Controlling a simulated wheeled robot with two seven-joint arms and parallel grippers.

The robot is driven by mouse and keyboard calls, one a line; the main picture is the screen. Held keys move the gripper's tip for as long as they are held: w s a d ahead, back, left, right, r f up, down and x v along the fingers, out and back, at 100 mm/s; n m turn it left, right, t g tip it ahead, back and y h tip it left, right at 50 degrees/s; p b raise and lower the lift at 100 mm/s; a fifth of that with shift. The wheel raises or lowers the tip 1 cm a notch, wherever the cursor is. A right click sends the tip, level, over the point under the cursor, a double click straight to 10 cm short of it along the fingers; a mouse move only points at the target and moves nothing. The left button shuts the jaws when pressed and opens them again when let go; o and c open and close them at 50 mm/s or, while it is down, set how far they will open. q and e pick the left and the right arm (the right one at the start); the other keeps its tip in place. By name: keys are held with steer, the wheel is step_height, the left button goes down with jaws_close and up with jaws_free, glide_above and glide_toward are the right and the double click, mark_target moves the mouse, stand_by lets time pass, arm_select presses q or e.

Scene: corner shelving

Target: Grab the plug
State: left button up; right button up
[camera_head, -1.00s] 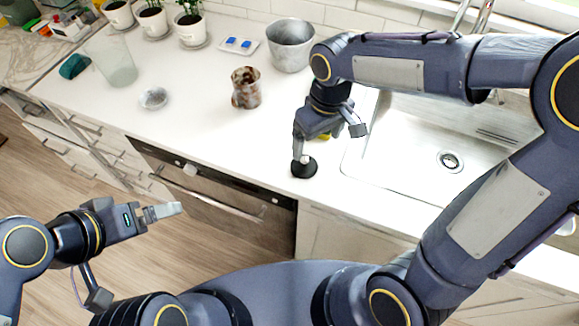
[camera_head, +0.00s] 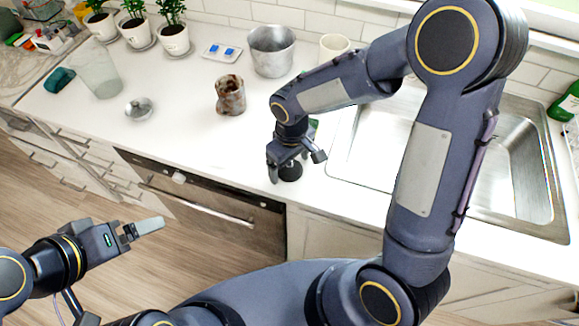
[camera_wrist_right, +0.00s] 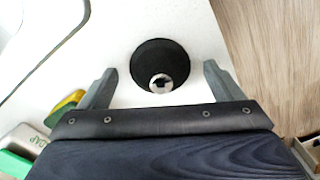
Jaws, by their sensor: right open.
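The plug (camera_head: 291,172) is a round black disc with a small metal knob. It lies on the white counter near the front edge, left of the sink. My right gripper (camera_head: 284,168) is above it, pointing down, with one finger showing left of the plug. In the right wrist view the plug (camera_wrist_right: 160,55) lies between the two spread fingers of my open right gripper (camera_wrist_right: 160,72), with a gap on each side. My left gripper (camera_head: 143,228) is in front of the counter, far from the plug; its finger spacing is unclear.
The sink (camera_head: 350,150) is right of the plug. A brown mottled jar (camera_head: 230,95), a metal pot (camera_head: 272,50) and a small metal dish (camera_head: 139,109) stand left and behind. A green and yellow item (camera_wrist_right: 68,106) is near one finger. The counter left of the plug is clear.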

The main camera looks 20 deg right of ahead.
steer(key=c, duration=1.1)
steer(key=shift+o, duration=0.2)
steer(key=shift+r, duration=0.2)
